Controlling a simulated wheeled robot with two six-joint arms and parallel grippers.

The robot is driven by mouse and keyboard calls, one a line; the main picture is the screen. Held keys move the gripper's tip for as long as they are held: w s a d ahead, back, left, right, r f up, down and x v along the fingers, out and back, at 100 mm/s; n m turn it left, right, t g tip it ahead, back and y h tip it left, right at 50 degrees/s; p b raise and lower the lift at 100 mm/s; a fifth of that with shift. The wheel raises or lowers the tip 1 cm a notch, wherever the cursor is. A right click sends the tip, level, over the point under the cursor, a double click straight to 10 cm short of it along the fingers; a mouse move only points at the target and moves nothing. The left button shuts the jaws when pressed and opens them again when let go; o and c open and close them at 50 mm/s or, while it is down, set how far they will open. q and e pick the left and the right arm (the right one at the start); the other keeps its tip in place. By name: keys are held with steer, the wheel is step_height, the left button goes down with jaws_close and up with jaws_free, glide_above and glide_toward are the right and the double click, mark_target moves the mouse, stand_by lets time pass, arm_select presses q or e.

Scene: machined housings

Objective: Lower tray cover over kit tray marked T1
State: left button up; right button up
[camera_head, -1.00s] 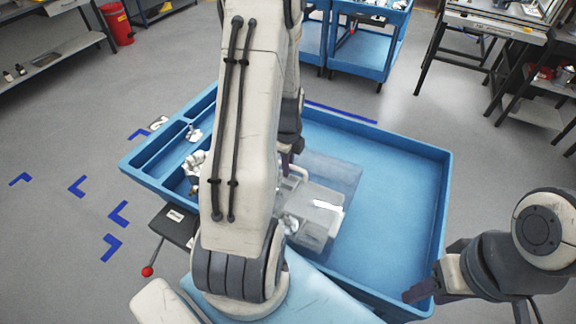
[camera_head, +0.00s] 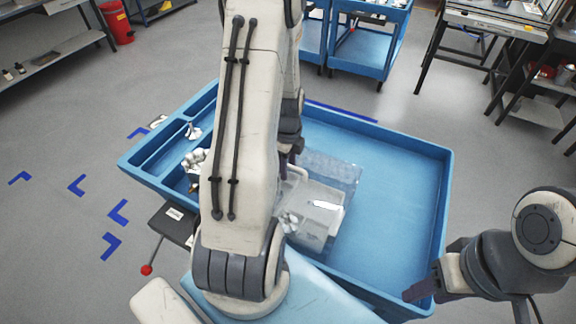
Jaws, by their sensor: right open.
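A clear tray cover (camera_head: 345,171) stands over a pale kit tray (camera_head: 322,228) on the blue cart top. The tray holds small whitish parts, and its T1 mark cannot be read. My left gripper (camera_head: 291,158) is at the cover's left side, by a pale handle. Its fingers are mostly hidden by my own arm, so its grip on the handle cannot be made out. My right gripper (camera_head: 420,290) is open and empty at the cart's front right rim, away from the tray.
The blue cart top (camera_head: 395,200) is bare to the right of the tray. Metal parts (camera_head: 194,160) lie in its left compartments. A black box (camera_head: 172,223) with a red-knobbed lever (camera_head: 147,269) sits at the cart's left front. Another blue cart (camera_head: 358,55) stands behind.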

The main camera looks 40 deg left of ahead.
arm_select(q)
steer(key=shift+r, duration=0.1)
step_height(320, 180, up, 10)
steer(key=shift+r+b, duration=0.15)
steer(key=shift+b, duration=0.6)
steer(key=s+d+r+n, duration=0.1)
steer(key=d+r+n, duration=0.1)
steer(key=d, duration=0.8)
steer(key=s+d+r+n, duration=0.1)
steer(key=s+d+r, duration=0.1)
steer(key=d, duration=0.8)
steer(key=s+d+r+n+h, duration=0.1)
steer(key=s+d+n, duration=0.4)
steer(key=s+d, duration=0.6)
steer(key=shift+s, duration=1.15)
